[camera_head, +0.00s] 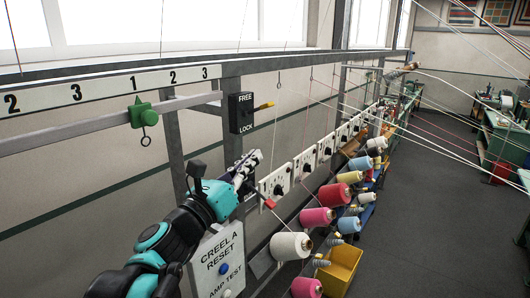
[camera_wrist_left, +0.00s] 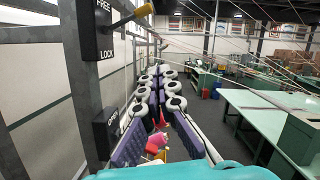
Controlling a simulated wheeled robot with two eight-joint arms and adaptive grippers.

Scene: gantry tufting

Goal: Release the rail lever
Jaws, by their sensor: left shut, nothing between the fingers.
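The rail lever is a dark box (camera_head: 241,113) marked FREE at the top and LOCK at the bottom, with a yellow handle (camera_head: 265,106). It is mounted on a grey post, and the handle sticks out to the right, near the box's middle height. In the left wrist view the yellow handle (camera_wrist_left: 130,18) shows at the top left. My left gripper (camera_head: 256,158) is shut and empty, below the lever box and apart from the handle. Its fingers (camera_wrist_left: 161,78) also show in the left wrist view. My right gripper is not in view.
A green clamp (camera_head: 142,114) sits on the rail under a numbered strip (camera_head: 105,91). A red-tipped lever (camera_head: 268,203) is just below my left gripper. Cones of yarn (camera_head: 290,246), white switch plates (camera_head: 276,184) and thin threads fill the right side. The CREEL A RESET panel (camera_head: 219,250) is below.

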